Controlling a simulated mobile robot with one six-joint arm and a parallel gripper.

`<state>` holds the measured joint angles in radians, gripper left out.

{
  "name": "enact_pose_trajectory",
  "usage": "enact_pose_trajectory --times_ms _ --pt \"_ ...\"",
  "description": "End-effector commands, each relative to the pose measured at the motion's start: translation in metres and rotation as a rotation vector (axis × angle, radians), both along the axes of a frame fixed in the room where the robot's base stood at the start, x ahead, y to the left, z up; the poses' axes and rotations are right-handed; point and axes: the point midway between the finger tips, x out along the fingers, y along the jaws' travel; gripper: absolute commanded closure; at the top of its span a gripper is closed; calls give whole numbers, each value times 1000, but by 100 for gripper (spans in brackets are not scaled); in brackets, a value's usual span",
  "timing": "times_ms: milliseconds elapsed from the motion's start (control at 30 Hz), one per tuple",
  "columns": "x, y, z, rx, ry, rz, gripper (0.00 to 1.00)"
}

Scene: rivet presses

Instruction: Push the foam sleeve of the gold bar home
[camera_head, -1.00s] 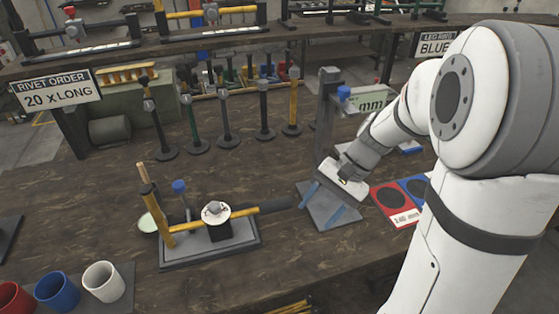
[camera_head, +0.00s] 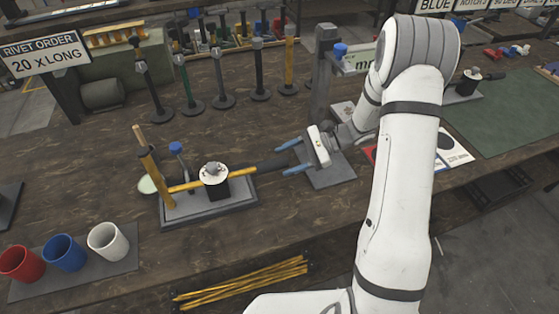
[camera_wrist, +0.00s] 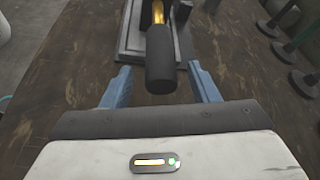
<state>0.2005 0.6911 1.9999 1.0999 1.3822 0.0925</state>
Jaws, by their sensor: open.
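The gold bar (camera_head: 243,173) lies across a small press on a grey base (camera_head: 213,208), through a black block with a round white top (camera_head: 213,173). A dark foam sleeve (camera_head: 277,162) covers the bar's right end. In the wrist view the sleeve (camera_wrist: 160,62) points at me, with a bit of gold bar (camera_wrist: 158,12) beyond it. My gripper (camera_head: 288,157) is open at the sleeve's free end, its blue fingers apart. In the wrist view the sleeve's end shows between the fingertips (camera_wrist: 157,72), with gaps on both sides. How far the sleeve sits along the bar is hard to tell.
A gold post (camera_head: 149,175) and a blue-topped pin (camera_head: 177,150) stand on the press's left side. Several upright posts stand behind. A grey plate (camera_head: 330,177) lies below my gripper, before a gauge stand (camera_head: 322,75). Red, blue and white cups (camera_head: 108,242) stand front left.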

Motion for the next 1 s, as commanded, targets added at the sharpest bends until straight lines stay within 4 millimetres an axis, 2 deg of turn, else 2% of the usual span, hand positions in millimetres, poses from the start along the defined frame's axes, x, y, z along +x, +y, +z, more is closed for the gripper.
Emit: enact_pose_trajectory --times_ms 100,200,500,1000 --pt "-2 14 -5 0 0 2 45" --pt "-3 20 -7 0 -1 1 45" --pt "-3 23 -9 -1 -2 0 45" --pt "-4 23 -9 -1 -2 2 86"
